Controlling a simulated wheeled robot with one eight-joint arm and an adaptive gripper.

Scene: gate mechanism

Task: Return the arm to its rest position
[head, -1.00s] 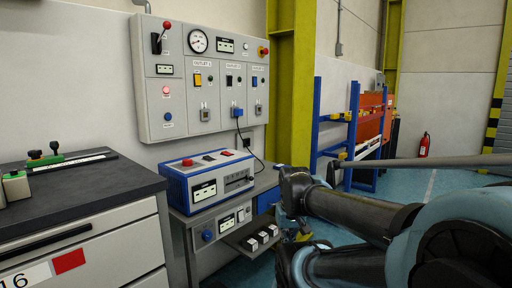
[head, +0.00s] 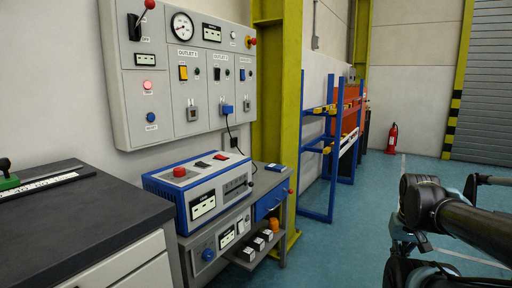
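My arm (head: 470,222) shows at the lower right of the head view, dark and partly cut off by the picture's edge. Dark links and a joint are visible over the blue-green floor. I cannot make out my gripper's fingertips or whether it holds anything. The arm is apart from the bench and the wall panel.
A grey wall panel (head: 215,130) with a gauge, a lever and outlets hangs at the left. A blue and white device (head: 200,190) stands on a small bench. A dark-topped cabinet (head: 70,225) is at the lower left. The floor (head: 345,240) in the middle is clear.

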